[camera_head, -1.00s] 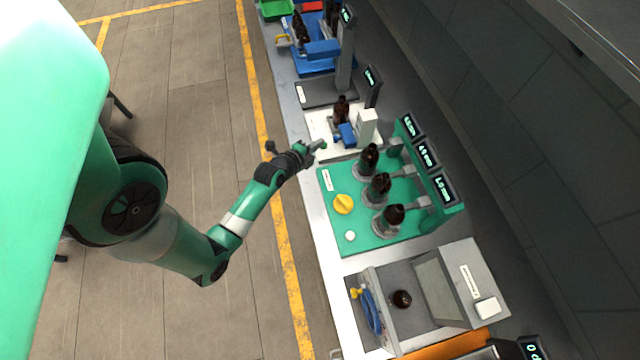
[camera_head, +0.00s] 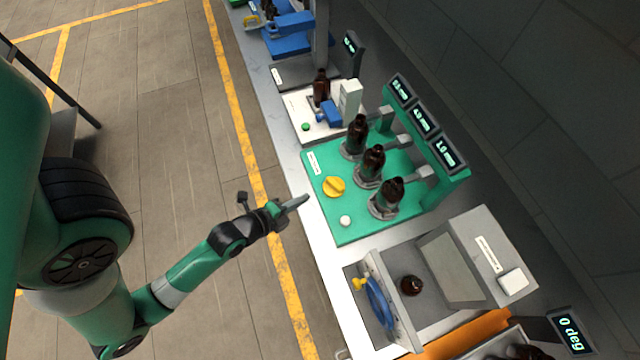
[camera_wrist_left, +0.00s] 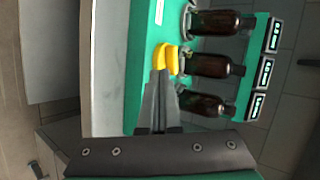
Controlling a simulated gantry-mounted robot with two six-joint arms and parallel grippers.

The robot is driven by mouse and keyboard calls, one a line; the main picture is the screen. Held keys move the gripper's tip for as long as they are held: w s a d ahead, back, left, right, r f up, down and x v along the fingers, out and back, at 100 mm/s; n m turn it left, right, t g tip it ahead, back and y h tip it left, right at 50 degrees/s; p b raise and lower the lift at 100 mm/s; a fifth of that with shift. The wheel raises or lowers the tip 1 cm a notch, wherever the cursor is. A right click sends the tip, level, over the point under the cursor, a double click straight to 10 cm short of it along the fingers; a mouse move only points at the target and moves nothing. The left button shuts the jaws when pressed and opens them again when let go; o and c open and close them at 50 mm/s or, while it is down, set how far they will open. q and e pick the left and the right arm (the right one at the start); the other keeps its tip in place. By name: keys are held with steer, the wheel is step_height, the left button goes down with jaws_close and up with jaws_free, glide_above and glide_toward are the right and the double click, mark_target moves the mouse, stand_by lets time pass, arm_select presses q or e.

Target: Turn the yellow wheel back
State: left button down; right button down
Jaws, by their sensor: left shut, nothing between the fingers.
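The yellow wheel (camera_head: 334,187) is a round knob on the left part of the green station plate (camera_head: 352,232), beside a white button. Behind it stand three amber bottles in holders, such as the middle one (camera_head: 372,162). My left gripper (camera_head: 304,198) is shut and empty, just off the plate's left edge, with its tip pointing toward the wheel and apart from it. In the left wrist view the yellow wheel (camera_wrist_left: 165,58) shows just beyond the shut fingertips (camera_wrist_left: 160,74), which partly overlap it. My right gripper is not in view.
Three displays (camera_head: 424,121) stand behind the bottles. A white station (camera_head: 300,122) with a green button and a blue part is farther along the bench. A grey station with a blue wheel (camera_head: 378,303) is nearer. The floor left of the bench is clear.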

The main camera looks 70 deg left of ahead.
mark_target(325, 180)
arm_select(q)
steer(key=x, duration=0.4)
steer(key=r+x, duration=0.1)
steer(key=x, duration=0.1)
steer(key=shift+w+a, duration=0.2)
steer(key=shift+w, duration=0.25)
steer(key=shift+w+a, duration=0.3)
steer(key=shift+w, duration=0.25)
steer(key=shift+w+a+r, duration=0.1)
steer(key=shift+w+a, duration=0.1)
steer(key=shift+a, duration=0.05)
steer(key=shift+a+p, duration=0.2)
steer(key=shift+p, duration=0.5)
steer(key=shift+w+a, duration=0.15)
steer(key=shift+a, duration=0.15)
steer(key=shift+f, duration=0.3)
